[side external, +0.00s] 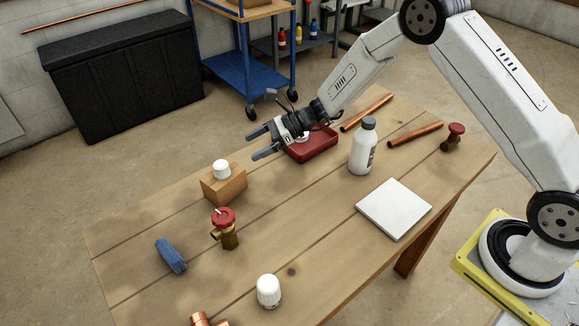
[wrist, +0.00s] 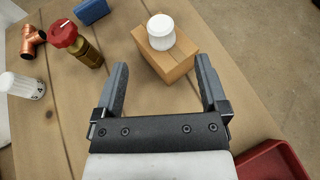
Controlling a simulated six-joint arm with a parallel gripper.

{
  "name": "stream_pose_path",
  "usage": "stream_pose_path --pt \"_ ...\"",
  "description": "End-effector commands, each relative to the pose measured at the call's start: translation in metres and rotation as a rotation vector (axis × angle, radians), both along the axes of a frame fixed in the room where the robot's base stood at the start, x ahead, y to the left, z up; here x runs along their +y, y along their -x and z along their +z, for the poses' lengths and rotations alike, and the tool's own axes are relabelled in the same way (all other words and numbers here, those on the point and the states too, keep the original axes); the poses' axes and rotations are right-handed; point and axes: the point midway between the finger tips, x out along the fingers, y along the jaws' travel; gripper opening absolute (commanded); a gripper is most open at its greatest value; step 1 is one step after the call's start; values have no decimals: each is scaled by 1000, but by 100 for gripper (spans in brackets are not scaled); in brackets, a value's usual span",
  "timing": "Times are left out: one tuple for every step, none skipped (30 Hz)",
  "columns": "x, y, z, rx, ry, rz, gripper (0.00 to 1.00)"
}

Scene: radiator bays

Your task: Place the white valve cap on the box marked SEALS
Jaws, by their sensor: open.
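A small white cap (side external: 222,169) stands upright on top of a brown box (side external: 226,188) on the wooden table. In the wrist view the cap (wrist: 161,33) rests on the top face of the box (wrist: 172,64). No marking on the box is readable. My gripper (side external: 254,145) is open and empty, above the table to the upper right of the box in the side view. In the wrist view my gripper (wrist: 162,64) has its fingers apart, pointing toward the box, with cap and box ahead between them. Neither finger appears to touch the cap.
A white ribbed valve head (side external: 268,291) stands at the front. A red-topped brass valve (side external: 227,230) and blue cloth roll (side external: 170,256) are near the box. A red tray (side external: 318,149), white bottle (side external: 363,147), white plate (side external: 393,209) and copper pipes (side external: 415,135) lie rightward.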

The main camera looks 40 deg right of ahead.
Motion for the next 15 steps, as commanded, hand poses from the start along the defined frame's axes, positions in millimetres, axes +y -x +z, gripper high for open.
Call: stream_pose_path --pt "0 0 0 0 0 0 93" --pt "0 0 0 0 0 0 93" --pt "0 0 0 0 0 0 93" --pt "0 0 0 0 0 0 93" --pt "0 0 0 0 0 0 93" --pt "0 0 0 0 0 0 93" --pt "0 0 0 0 0 0 93" --pt "0 0 0 0 0 0 93" --pt "0 0 0 0 1 0 93" --pt "0 0 0 -1 2 2 93" --pt "0 1 0 -2 5 4 93" --pt "0 2 1 -4 11 9 93" --pt "0 3 1 -6 20 14 93" --pt "0 5 1 -9 30 22 93" --pt "0 8 2 -14 47 35 93"
